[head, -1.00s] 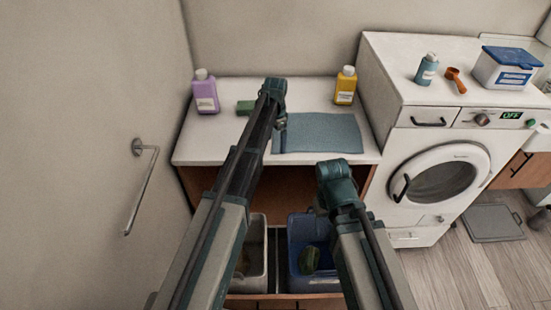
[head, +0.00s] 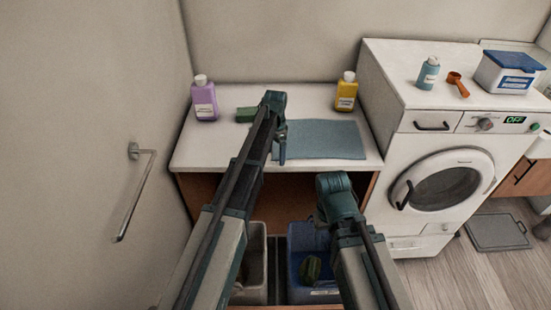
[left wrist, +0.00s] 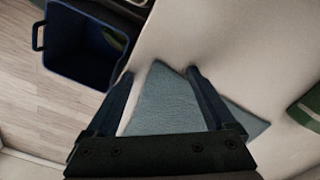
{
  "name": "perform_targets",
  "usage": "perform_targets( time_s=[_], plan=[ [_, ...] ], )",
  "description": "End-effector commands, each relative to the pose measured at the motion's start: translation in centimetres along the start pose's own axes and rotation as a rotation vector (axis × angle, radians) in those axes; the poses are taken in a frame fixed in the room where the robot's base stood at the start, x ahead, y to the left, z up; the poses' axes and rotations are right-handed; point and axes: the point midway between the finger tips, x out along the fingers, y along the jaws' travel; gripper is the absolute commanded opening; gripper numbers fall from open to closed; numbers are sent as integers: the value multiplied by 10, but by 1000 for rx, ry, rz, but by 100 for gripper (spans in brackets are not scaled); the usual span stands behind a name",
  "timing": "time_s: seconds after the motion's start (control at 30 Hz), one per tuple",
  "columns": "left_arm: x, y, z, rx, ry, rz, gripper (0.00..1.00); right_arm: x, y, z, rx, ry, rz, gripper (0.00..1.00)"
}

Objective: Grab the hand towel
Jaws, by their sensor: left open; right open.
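The hand towel (head: 325,140) is a flat blue-grey cloth on the white counter. In the left wrist view the towel (left wrist: 165,105) lies beyond and between the two fingers. My left gripper (head: 282,150) points down at the towel's left edge; in the wrist view its fingers (left wrist: 160,74) are apart with nothing held. I cannot tell whether the fingertips touch the cloth. My right gripper (head: 322,212) is in front of the counter, over the open bins, its jaws mostly hidden by its own wrist.
A purple bottle (head: 204,100), a green sponge (head: 245,115) and a yellow bottle (head: 346,92) stand on the counter. A blue bin (head: 308,240) and a grey bin (head: 254,240) are below. A wall rail (head: 135,195) is left, a washing machine (head: 445,180) right.

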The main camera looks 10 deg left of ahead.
Motion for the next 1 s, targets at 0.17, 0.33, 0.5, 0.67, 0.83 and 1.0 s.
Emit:
perform_targets(
  time_s=[0.17,0.33,0.5,0.67,0.83,1.0],
  plan=[
    [0,0,0,0,0,0,70,0,0,0,0,0,0,66],
    [0,0,0,0,0,-1,55,0,0,0,0,0,0,66],
    [0,0,0,0,0,-1,40,0,0,0,0,0,0,66],
    [0,0,0,0,0,-1,25,0,0,0,0,0,0,66],
    [0,0,0,0,0,-1,10,0,0,0,0,0,0,66],
    [0,0,0,0,0,-1,0,0,0,0,0,0,0,66]
  ],
)
